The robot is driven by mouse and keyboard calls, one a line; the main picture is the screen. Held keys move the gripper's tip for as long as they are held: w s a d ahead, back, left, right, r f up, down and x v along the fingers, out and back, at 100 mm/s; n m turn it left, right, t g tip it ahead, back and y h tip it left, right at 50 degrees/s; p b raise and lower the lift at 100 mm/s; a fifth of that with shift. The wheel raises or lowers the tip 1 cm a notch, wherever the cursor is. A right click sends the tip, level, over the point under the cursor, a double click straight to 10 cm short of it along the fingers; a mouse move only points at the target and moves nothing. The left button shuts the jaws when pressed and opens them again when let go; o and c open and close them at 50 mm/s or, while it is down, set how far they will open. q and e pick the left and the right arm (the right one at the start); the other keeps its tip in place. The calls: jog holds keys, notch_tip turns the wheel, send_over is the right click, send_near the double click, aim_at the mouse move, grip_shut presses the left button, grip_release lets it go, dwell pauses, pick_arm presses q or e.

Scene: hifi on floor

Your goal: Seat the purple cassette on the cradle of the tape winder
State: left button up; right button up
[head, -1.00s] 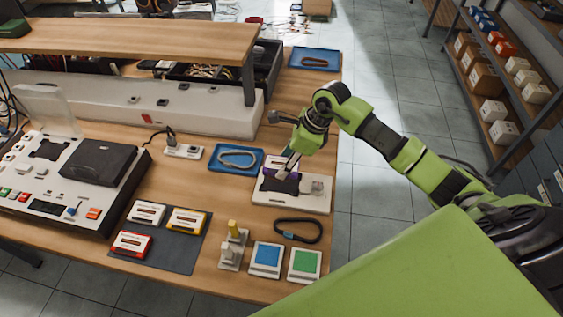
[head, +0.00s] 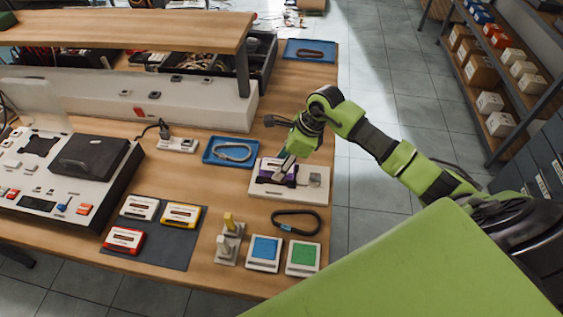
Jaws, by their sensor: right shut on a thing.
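The tape winder (head: 313,187) is a white box on the right part of the wooden bench, with a dark cradle area on its top left. The purple cassette (head: 265,180) is at that cradle, with purple edges showing around my fingers. My right gripper (head: 283,170) reaches down from above and is shut on the cassette. The fingers cover part of the cassette, so I cannot tell whether it lies flat in the cradle or just above it. My left gripper is not in view.
A blue tray (head: 206,157) with a belt lies left of the winder. In front are a black belt loop (head: 297,213), blue (head: 264,251) and green (head: 303,255) pads. Several cassettes lie on a dark mat (head: 157,246). A large deck (head: 88,190) stands left.

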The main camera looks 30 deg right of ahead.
jog(key=shift+b, duration=0.3)
dwell(0.9)
jog(key=shift+f+b, duration=1.1)
jog(key=shift+b, duration=0.1)
dwell(1.7)
jog(key=o, duration=1.2)
jog(key=p+v, duration=0.1)
jog(key=v, duration=0.5)
jog(key=w+a+p+v, duration=0.1)
jog(key=v, duration=0.4)
jog(key=r+p+v, duration=0.1)
jog(key=v, duration=0.5)
jog(key=shift+w+a+r+p, duration=0.1)
jog(key=shift+a+r+p, duration=0.1)
jog(key=shift+a+p, duration=0.1)
